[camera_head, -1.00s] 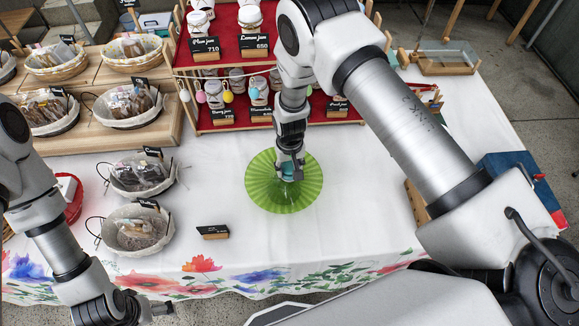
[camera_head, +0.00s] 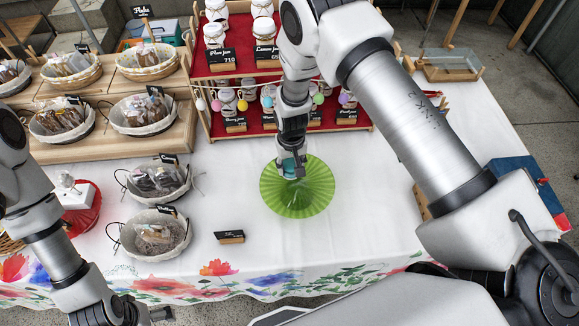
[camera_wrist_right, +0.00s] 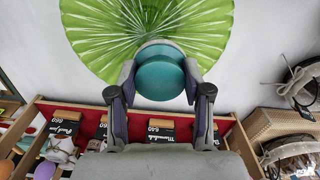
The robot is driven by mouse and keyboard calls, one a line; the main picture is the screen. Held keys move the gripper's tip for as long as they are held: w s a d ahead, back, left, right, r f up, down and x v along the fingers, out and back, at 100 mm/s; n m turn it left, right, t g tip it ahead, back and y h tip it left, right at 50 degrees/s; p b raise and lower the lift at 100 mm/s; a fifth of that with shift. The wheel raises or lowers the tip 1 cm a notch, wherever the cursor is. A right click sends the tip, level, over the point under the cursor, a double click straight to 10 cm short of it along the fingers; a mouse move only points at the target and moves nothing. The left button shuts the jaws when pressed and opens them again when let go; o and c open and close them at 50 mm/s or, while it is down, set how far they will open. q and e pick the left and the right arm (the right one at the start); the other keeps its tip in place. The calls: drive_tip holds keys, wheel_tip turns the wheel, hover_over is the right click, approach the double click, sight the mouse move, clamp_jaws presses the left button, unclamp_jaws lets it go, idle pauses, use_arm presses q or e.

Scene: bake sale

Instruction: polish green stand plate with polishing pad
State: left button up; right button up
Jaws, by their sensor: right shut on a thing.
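The green stand plate (camera_head: 300,200) is a round, ribbed, glassy disc on the white tablecloth, with pale streaks on its surface. My right gripper (camera_head: 291,168) is over the plate's back-left part in the head view. It is shut on the round teal polishing pad (camera_wrist_right: 160,80), which also shows as a small teal patch in the head view (camera_head: 289,167). In the right wrist view the pad overlaps the plate's near edge; I cannot tell whether it touches the surface. My left gripper (camera_head: 150,314) hangs at the lower left, away from the plate; its fingers are unclear.
A red-shelved jam rack (camera_head: 225,135) with jars and hanging coloured eggs stands just behind the plate. Lined baskets (camera_head: 158,250) and a small black sign (camera_head: 229,237) are to the left. A blue box (camera_head: 520,175) is at the right. The cloth around the plate is mostly clear.

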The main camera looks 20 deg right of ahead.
drive_tip(key=shift+w+a+r+p, duration=0.15)
drive_tip(key=shift+r+p, duration=0.3)
drive_tip(key=shift+r, duration=0.45)
drive_tip(key=shift+s+r, duration=0.2)
drive_tip(key=shift+r, duration=0.2)
drive_tip(key=shift+w, duration=0.1)
